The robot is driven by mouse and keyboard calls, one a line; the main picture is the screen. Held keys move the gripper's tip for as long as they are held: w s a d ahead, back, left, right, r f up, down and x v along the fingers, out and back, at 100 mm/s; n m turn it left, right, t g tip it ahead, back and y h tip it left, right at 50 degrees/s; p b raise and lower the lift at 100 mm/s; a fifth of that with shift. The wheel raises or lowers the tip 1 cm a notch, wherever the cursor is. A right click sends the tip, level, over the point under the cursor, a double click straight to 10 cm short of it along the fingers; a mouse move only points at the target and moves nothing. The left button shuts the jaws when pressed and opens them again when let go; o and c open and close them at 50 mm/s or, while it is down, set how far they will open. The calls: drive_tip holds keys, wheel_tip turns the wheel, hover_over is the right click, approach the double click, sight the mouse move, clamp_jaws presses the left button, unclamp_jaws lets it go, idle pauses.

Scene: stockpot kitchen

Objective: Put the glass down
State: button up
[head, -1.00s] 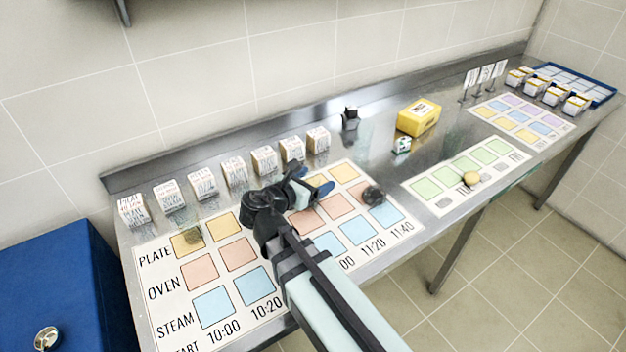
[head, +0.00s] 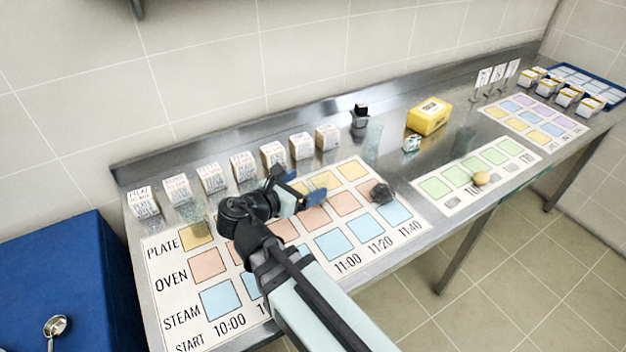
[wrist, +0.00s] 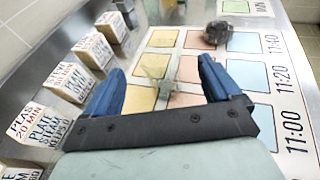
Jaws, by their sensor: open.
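A clear, faintly tinted glass (wrist: 155,66) stands on the printed board in the wrist view, between and slightly beyond my fingertips. My gripper (wrist: 158,76) is open, with one blue finger on each side of the glass and visible gaps. In the head view my gripper (head: 302,188) is low over the upper middle of the board (head: 345,222); the glass is hard to make out there.
A dark lump (head: 381,193) lies on the board to the right of my gripper. Several labelled white blocks (head: 242,166) line the back. A black object (head: 360,116), a yellow box (head: 428,116) and a green-white cube (head: 411,143) stand farther right. The steel counter between is partly clear.

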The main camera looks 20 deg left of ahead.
drive_tip(key=shift+v, duration=2.15)
drive_tip(key=shift+r, duration=0.1)
